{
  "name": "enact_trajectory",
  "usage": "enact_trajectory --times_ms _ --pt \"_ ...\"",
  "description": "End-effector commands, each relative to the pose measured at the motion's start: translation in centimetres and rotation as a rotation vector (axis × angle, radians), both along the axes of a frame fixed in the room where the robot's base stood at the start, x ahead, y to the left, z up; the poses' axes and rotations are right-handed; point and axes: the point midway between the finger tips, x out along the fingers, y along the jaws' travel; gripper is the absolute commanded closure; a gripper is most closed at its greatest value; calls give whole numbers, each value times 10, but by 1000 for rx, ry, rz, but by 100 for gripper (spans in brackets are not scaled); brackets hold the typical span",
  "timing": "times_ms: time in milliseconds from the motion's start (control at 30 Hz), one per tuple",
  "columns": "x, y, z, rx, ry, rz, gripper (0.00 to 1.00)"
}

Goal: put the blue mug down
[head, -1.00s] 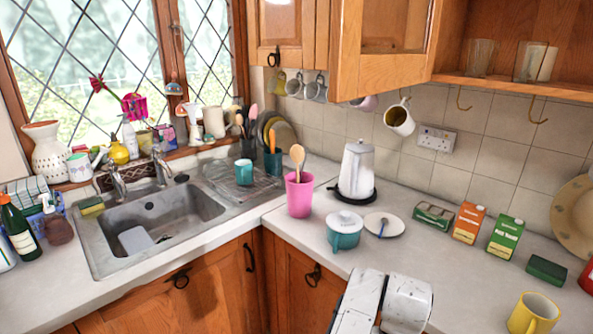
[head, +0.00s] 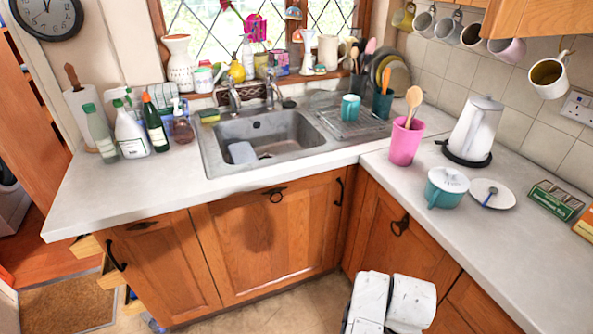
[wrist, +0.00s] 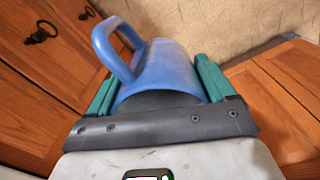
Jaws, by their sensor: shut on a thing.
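The blue mug (wrist: 168,72) shows in the wrist view, between the two teal fingers of my gripper (wrist: 155,88). My gripper is shut on it. The mug's handle (wrist: 103,45) points to the upper left. The mug is held in front of the wooden cupboard doors, with the floor behind it. In the head view only white links of my arm show at the bottom; the gripper and the blue mug are out of sight there.
The worktop (head: 130,195) has a bare stretch left of the sink (head: 262,145). Bottles (head: 130,130) stand behind that stretch. A teal mug (head: 350,108) stands on the drainer.

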Motion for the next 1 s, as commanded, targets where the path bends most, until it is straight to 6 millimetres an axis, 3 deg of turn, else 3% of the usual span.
enact_trajectory --times_ms 333,633,1000 --pt "2 -3 2 -3 2 -2 59" --pt "16 -13 12 -5 3 -15 60" --pt "2 -3 2 -1 4 -2 60"
